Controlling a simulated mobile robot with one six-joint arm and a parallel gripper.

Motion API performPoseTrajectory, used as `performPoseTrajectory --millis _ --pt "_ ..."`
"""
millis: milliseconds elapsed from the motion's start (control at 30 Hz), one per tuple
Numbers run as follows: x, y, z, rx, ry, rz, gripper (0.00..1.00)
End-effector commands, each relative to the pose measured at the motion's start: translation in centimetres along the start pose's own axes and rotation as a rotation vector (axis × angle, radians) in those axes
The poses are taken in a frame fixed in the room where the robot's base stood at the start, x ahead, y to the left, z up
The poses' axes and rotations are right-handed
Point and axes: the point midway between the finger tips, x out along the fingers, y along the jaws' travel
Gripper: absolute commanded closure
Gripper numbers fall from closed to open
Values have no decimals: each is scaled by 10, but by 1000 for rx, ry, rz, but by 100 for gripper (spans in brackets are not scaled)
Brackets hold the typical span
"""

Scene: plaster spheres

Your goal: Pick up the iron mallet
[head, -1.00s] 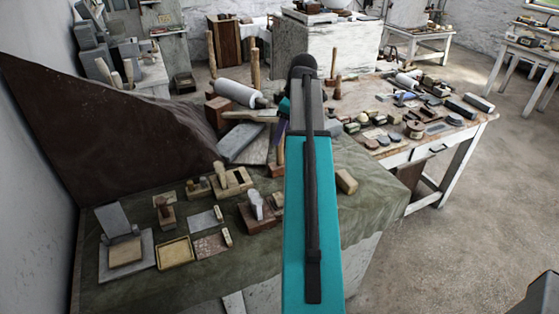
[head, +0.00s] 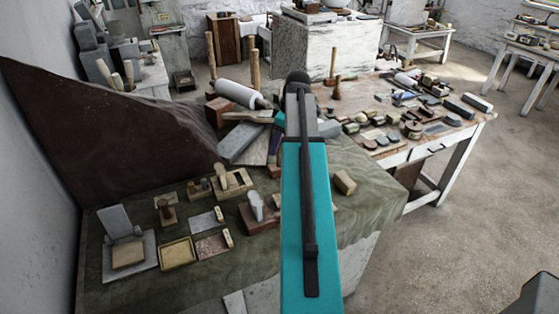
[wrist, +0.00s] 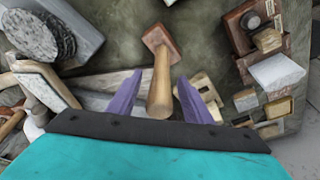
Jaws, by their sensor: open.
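A mallet with a rusty brown, block-shaped head (wrist: 159,38) and a pale wooden handle shows in the wrist view; I take it for the iron mallet. Its head rests on the green cloth and its handle rises toward the camera. My gripper (wrist: 160,78) is open, with one purple finger on each side of the handle. I cannot tell whether either finger touches it. In the head view my arm hides most of the mallet; a brown block beside the arm (head: 274,171) may be its head.
The cloth-covered bench (head: 130,285) holds small blocks and trays at the left. Grey stone slabs (head: 240,143) and a white roller (head: 238,93) lie close behind the gripper. A wooden table (head: 440,133) with many stones stands at the right.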

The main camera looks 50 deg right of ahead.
Motion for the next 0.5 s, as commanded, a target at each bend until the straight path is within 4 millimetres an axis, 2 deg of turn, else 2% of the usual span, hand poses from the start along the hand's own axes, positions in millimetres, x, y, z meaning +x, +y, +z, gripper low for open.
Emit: performPoseTrajectory --millis 200,500 --pt "10 -1 0 0 0 -1 55" --pt "10 0 0 -1 0 0 55"
